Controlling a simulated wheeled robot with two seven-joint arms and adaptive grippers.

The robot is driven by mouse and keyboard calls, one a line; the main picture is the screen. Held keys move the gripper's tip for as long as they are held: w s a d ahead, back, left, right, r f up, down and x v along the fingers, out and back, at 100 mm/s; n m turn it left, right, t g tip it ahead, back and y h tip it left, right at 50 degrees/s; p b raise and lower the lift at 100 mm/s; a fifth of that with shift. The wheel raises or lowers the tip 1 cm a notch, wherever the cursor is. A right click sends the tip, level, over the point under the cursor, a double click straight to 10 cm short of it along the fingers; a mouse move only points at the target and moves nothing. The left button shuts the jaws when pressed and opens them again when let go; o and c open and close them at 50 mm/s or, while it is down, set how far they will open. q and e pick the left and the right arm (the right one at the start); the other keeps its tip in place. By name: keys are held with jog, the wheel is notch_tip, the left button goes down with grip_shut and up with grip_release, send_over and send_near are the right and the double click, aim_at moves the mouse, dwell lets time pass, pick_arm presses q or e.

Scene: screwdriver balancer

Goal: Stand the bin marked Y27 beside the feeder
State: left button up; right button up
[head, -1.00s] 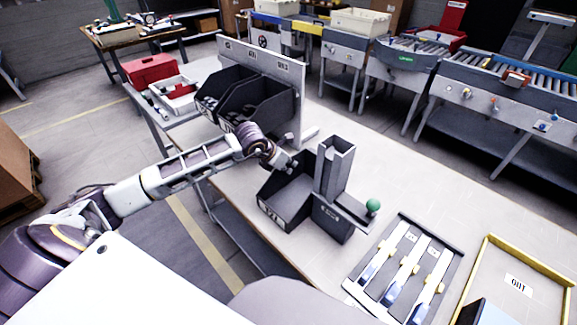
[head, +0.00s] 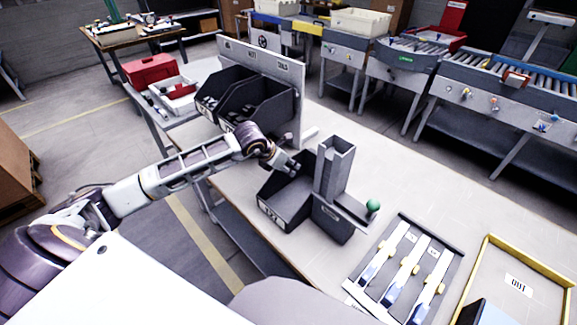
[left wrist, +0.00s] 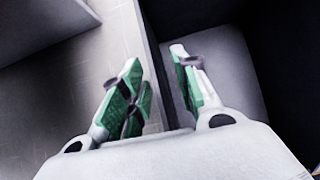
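A dark grey open bin (head: 284,203) stands upright on the table, its front label blurred but resembling Y27. The grey feeder (head: 328,210), with a tall upright chute and a green ball knob, stands immediately to its right; I cannot tell whether they touch. My left gripper (head: 296,168) is at the bin's back left rim. In the left wrist view, the green-padded fingers of the gripper (left wrist: 163,92) are apart, with a bin wall (left wrist: 152,62) running between them and a gap beside the right finger. My right gripper is not in view.
Two dark bins (head: 258,103) stand at a labelled rack (head: 262,62) behind. A tray with several blue-and-white tools (head: 402,265) and a yellow-edged area (head: 488,250) lie to the right. The tabletop (head: 420,185) behind the feeder is clear.

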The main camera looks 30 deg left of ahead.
pick_arm(q)
jog(key=v, duration=1.1)
jog(key=shift+r, duration=0.3)
jog(key=shift+s+a, duration=0.1)
jog(key=shift+s, duration=0.05)
jog(key=shift+r, duration=0.15)
dwell(0.5)
notch_tip(320, 180, up, 7)
jog(key=p, duration=0.2)
dwell(0.7)
dwell(0.9)
